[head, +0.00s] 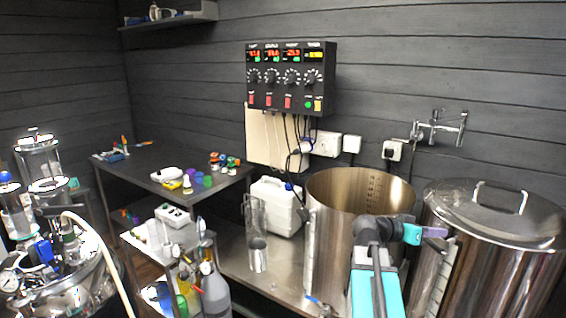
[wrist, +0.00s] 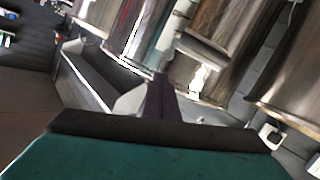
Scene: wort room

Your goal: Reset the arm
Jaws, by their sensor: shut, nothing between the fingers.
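My arm rises at the lower right of the head view, in front of the open steel kettle (head: 335,240). My gripper (head: 443,232) points to the right, near the gap between this kettle and the lidded kettle (head: 495,275). Its purple fingers also show in the wrist view (wrist: 162,82), pressed together with nothing between them. I cannot tell how far the fingers are from the kettle walls.
A steel bench (head: 235,262) carries the kettles, a white canister (head: 277,207) and a clear cylinder (head: 257,250). A control box (head: 290,77) and a tap (head: 440,127) are on the wall. A dark table (head: 140,165) and glass vessels (head: 40,160) stand left.

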